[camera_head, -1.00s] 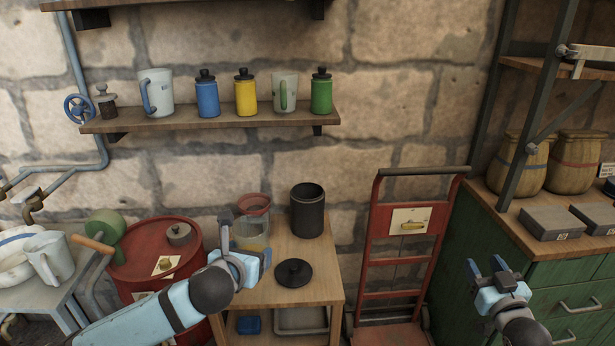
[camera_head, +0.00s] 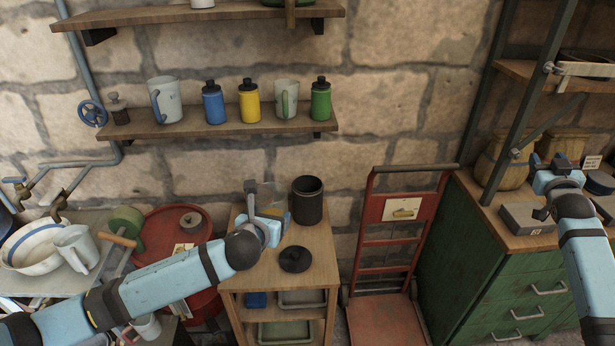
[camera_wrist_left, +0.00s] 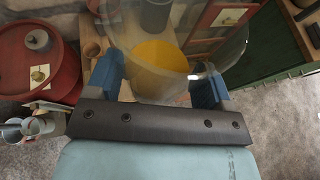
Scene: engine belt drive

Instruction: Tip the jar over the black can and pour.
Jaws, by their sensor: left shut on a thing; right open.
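The clear jar (camera_wrist_left: 158,62) with yellow contents is between the fingers of my left gripper (camera_wrist_left: 155,82), which is shut on it. In the head view, my left gripper (camera_head: 264,212) is over the small wooden table, and the jar (camera_head: 268,192) is partly hidden behind it. The open black can (camera_head: 308,201) stands upright on the table, just right of the jar. In the left wrist view the can (camera_wrist_left: 155,16) shows beyond the jar. Whether the jar is tilted is hard to tell. My right gripper (camera_head: 556,172) is open and empty at far right.
A black lid (camera_head: 295,259) lies on the table (camera_head: 320,262) in front of the can. A red drum (camera_head: 165,225) stands to the left and a red hand truck (camera_head: 402,235) to the right. A shelf (camera_head: 230,128) with mugs and bottles hangs above.

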